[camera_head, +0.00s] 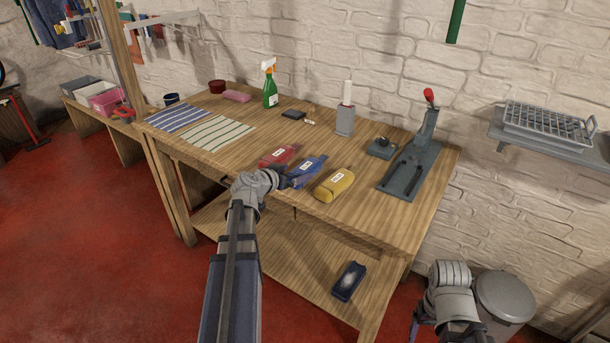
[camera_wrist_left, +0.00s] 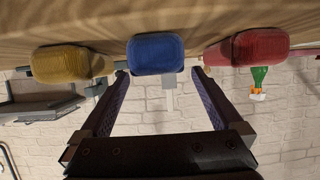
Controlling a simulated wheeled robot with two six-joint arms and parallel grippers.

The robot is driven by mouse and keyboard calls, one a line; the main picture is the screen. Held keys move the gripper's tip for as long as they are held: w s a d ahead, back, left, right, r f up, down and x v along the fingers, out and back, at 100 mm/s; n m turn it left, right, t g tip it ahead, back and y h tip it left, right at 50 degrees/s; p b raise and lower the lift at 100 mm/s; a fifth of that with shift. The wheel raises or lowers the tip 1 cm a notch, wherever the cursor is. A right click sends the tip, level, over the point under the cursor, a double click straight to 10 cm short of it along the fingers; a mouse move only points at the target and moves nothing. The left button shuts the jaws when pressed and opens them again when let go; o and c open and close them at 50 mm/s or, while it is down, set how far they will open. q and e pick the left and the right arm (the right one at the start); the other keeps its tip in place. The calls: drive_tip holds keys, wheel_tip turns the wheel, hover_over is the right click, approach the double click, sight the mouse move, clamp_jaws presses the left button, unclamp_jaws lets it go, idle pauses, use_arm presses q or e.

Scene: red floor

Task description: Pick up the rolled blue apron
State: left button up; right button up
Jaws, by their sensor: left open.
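The rolled blue apron (camera_head: 309,172) lies on the wooden workbench between a red roll (camera_head: 280,155) and a yellow roll (camera_head: 334,185). It has a white label on top. My left gripper (camera_head: 287,179) is at its near end, low over the bench. In the left wrist view, the jaws (camera_wrist_left: 158,76) are open and empty, with the end of the blue roll (camera_wrist_left: 156,52) ahead, centred between the fingertips. The fingers look short of it or just at its end. My right arm is at the lower right; its gripper (camera_head: 420,322) shows only partly.
The yellow (camera_wrist_left: 62,63) and red (camera_wrist_left: 247,47) rolls flank the blue one closely. A grey lever press (camera_head: 412,165) stands at the right of the workbench (camera_head: 235,165). Striped cloths (camera_head: 218,132) and a green spray bottle (camera_head: 270,90) are farther back. A grey bin (camera_head: 505,297) stands below right.

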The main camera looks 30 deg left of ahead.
sight(300, 171)
use_arm(q)
drive_tip(key=shift+d+b+x, duration=0.1)
drive_tip(key=shift+b+x, duration=0.45)
drive_tip(key=shift+x, duration=0.95)
drive_tip(key=shift+d+b+x, duration=0.15)
drive_tip(key=shift+b+x, duration=0.35)
drive_tip(key=shift+x, duration=1)
drive_tip(key=shift+c, duration=0.6)
drive_tip(key=c, duration=1.3)
